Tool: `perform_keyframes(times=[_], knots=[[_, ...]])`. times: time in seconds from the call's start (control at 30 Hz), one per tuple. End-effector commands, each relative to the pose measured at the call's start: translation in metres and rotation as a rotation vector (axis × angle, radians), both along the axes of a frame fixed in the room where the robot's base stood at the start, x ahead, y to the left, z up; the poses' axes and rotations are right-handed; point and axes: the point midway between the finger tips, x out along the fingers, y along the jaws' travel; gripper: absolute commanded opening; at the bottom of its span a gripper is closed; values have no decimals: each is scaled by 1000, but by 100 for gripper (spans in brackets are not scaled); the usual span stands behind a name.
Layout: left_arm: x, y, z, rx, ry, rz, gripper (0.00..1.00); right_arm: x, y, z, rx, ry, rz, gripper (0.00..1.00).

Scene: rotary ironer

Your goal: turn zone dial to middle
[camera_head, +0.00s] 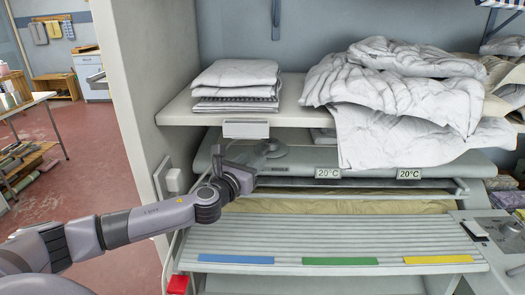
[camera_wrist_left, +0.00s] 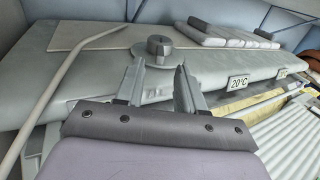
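The zone dial (camera_wrist_left: 158,46) is a dark grey round knob on a lighter round plate, on top of the ironer's grey housing (camera_wrist_left: 90,75). In the head view the dial (camera_head: 270,148) sits just right of my left gripper (camera_head: 236,158), below the shelf. In the left wrist view my left gripper (camera_wrist_left: 160,76) has its two fingers spread, with the dial just beyond and between the tips. The fingers look empty; whether they touch the dial's plate cannot be told. The dial's pointer direction is not clear. My right gripper is not in view.
A shelf (camera_head: 290,115) overhangs the housing, with folded linen (camera_head: 236,78) and a heap of white linen (camera_head: 400,85). Two 20°C displays (camera_head: 327,173) are on the housing front. A feed table (camera_head: 330,238) with blue, green and yellow strips lies in front. A side wall (camera_head: 150,60) stands left.

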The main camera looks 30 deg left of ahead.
Motion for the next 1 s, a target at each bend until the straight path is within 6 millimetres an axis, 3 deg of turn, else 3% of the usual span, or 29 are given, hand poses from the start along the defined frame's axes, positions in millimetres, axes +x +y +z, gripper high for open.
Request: perform_keyframes(times=[0.4,0.87,1.0], knots=[[45,5,1,-1,-1,1,38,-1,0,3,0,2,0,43],[52,6,0,0,0,0,38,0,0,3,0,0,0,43],[52,6,0,0,0,0,0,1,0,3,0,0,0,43]])
